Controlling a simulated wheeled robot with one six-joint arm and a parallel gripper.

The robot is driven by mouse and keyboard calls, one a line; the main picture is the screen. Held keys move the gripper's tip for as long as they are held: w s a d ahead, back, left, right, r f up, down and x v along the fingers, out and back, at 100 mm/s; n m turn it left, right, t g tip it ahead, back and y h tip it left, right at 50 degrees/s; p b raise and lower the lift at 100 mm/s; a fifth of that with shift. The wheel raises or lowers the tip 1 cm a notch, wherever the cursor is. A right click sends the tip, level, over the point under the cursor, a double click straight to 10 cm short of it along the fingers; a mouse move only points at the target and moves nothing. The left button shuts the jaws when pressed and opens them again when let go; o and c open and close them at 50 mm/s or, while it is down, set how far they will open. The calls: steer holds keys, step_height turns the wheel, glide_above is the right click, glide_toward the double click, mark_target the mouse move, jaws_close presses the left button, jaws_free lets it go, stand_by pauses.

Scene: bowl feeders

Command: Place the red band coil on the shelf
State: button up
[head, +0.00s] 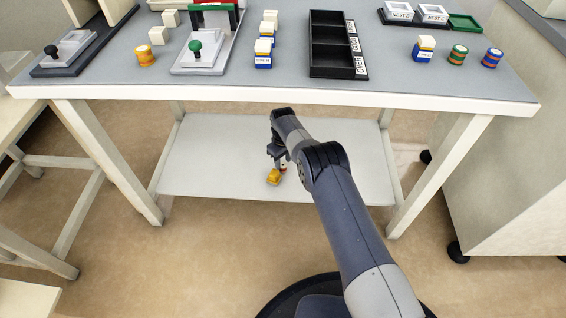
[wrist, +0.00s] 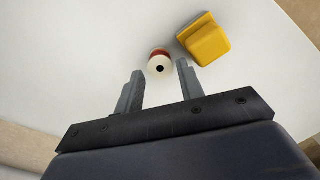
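The red band coil (wrist: 159,66) is a small cream cylinder with a red band and a dark centre hole. In the wrist view it appears upright at the lower white shelf (head: 215,150), between and just beyond my fingertips. My gripper (wrist: 160,80) is open, with a gap on both sides of the coil. In the head view my gripper (head: 279,155) is low over the shelf under the table, and the coil (head: 283,166) is partly hidden by it. The shelf also fills much of the wrist view (wrist: 70,60). I cannot tell whether the coil's base touches it.
A yellow block (wrist: 204,40) lies on the shelf close to the coil, also in the head view (head: 273,176). The grey tabletop (head: 380,75) overhangs the shelf and holds a black bin (head: 333,72), fixtures and several coils. Most of the shelf is clear. Table legs (head: 437,175) flank it.

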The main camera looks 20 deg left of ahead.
mark_target(283, 165)
step_height(283, 165, up, 5)
steer(key=shift+f+p, duration=0.1)
steer(key=shift+p, duration=0.6)
